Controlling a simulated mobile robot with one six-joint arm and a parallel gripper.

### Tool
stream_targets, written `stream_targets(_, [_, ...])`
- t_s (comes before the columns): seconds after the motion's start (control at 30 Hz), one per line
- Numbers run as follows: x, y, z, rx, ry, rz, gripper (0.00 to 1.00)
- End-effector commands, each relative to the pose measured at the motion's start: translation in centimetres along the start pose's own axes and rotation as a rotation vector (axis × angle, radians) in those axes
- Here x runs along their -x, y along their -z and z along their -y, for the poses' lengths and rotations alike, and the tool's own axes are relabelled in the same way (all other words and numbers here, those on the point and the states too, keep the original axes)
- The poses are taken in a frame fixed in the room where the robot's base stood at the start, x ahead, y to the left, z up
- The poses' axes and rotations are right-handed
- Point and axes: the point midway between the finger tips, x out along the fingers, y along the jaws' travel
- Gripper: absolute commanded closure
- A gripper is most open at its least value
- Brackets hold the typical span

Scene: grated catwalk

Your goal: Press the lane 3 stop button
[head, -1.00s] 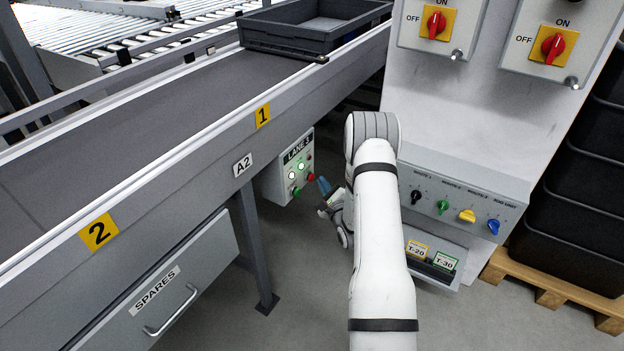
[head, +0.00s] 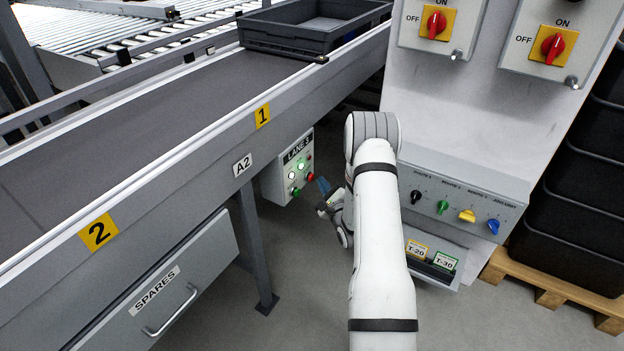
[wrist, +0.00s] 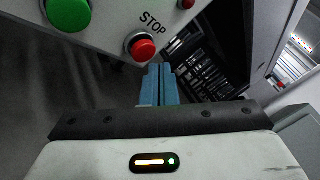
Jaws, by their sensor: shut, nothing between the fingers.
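In the wrist view the fingertips (wrist: 158,70) are just below and right of the red button; a gap seems to remain.
Lit indicators (head: 301,166) are on the box above the buttons. A grey selector panel (head: 455,195) with several knobs stands right of my arm. A support leg (head: 256,240) and a spares drawer (head: 160,290) are at left. A grey tote (head: 310,25) sits on the conveyor.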

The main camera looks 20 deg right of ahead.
Motion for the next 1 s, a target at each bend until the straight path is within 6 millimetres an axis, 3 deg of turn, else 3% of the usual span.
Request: stream_targets(1.0, [-0.78, -0.36, -0.32, 0.0, 0.0, -0.001, 1.0])
